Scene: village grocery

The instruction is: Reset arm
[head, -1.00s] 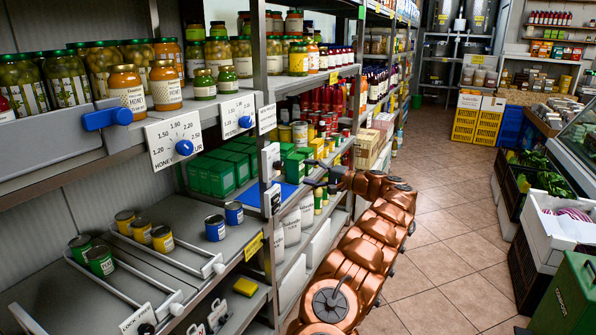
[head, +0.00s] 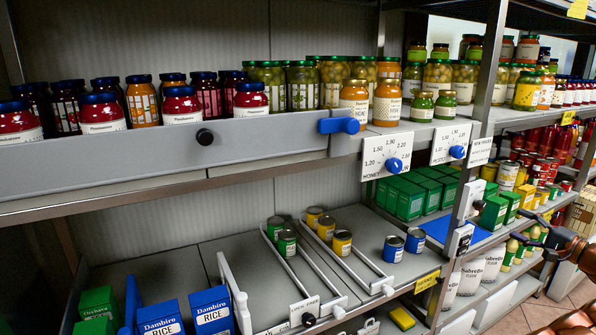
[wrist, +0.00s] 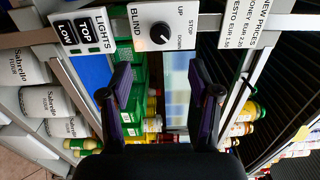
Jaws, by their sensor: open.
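My gripper (head: 522,232) is at the right edge of the head view, in front of the shelves beside a metal upright. Most of my arm is out of that view. In the wrist view my gripper (wrist: 163,88) has its two dark fingers spread, with nothing between them. Beyond the fingers is a white panel with a black blind knob (wrist: 162,33) marked up, stop and down. To its left is the lights panel with two black switches, TOP (wrist: 86,30) and LOW (wrist: 66,34). The fingers appear apart from the panels.
The upper shelf holds jars behind a grey front rail (head: 170,146) with a blue slider (head: 338,125). Two dial cards, one for honey (head: 388,155), hang below. Cans, rice boxes (head: 212,311) and green boxes (head: 410,200) stand lower. Some tiled floor (head: 520,318) shows at lower right.

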